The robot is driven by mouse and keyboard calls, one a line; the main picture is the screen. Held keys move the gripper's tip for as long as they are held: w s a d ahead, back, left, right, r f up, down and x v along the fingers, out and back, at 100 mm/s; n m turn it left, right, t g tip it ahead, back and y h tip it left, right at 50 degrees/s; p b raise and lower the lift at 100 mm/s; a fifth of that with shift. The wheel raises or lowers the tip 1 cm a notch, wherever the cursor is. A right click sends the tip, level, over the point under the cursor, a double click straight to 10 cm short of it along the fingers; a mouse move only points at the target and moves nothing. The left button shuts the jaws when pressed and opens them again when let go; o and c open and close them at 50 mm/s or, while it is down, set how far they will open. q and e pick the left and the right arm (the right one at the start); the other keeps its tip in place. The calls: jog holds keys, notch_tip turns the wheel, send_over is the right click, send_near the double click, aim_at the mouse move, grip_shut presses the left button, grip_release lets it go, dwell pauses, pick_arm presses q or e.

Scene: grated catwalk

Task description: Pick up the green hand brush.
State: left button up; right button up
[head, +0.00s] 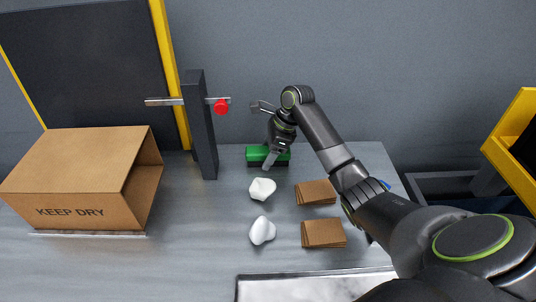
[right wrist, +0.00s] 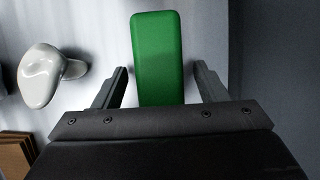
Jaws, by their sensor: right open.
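The green hand brush (head: 258,151) lies on the grey table near the back wall, with a green top and a dark lower side. My right gripper (head: 268,163) is over it in the head view and covers part of it. In the right wrist view the brush (right wrist: 158,60) stands lengthwise between the two open fingers of the right gripper (right wrist: 158,82). A gap shows on each side of the brush. Its near end is hidden behind the gripper body. My left gripper is not in view.
Two white lumpy objects (head: 262,189) (head: 262,231) and two stacks of brown cardboard pieces (head: 316,192) (head: 323,233) lie nearer on the table. A cardboard box (head: 75,180) and a dark post (head: 200,125) with a red knob (head: 221,107) stand left.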

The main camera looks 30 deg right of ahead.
jog(key=shift+f, duration=0.1)
dwell(0.5)
jog(key=c, duration=1.1)
